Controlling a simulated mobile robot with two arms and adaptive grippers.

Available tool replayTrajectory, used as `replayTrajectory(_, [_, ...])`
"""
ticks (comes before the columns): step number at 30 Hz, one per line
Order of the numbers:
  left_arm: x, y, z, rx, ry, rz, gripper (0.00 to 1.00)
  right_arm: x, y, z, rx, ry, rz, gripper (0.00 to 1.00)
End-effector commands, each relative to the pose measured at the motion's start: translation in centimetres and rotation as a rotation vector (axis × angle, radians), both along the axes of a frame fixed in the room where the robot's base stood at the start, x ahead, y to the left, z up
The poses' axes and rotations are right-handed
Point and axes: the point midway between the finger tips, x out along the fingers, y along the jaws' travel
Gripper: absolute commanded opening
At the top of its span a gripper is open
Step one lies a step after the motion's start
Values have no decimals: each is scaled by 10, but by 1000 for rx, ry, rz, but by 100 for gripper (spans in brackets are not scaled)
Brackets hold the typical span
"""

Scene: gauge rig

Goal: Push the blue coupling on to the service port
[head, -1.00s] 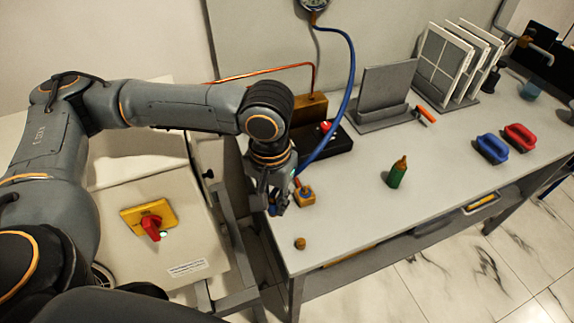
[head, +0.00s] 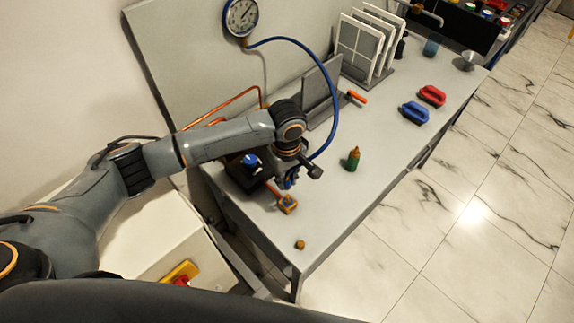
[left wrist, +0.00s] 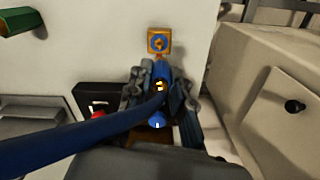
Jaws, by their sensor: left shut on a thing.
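In the left wrist view the blue coupling (left wrist: 162,78) sits between the two fingers, with the blue hose leading off to the left. The coupling looks apart from the port, though the exact gap is hard to judge. My right gripper is not in view.
The hose (head: 330,105) arches up to the pressure gauge (head: 241,17). A blue knob (head: 250,160) stands on a black base behind the gripper.

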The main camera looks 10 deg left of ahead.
Motion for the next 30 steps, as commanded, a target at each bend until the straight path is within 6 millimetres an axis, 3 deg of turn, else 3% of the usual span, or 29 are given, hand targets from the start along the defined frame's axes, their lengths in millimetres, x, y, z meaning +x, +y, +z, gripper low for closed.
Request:
replayTrajectory(13, [0,-2,-2,0,-1,18,0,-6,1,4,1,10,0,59])
replayTrajectory(19, [-1,-3,1,-1,1,21,0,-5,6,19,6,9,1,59])
replayTrajectory(30, [-1,-2,-40,-1,-1,20,0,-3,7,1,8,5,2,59])
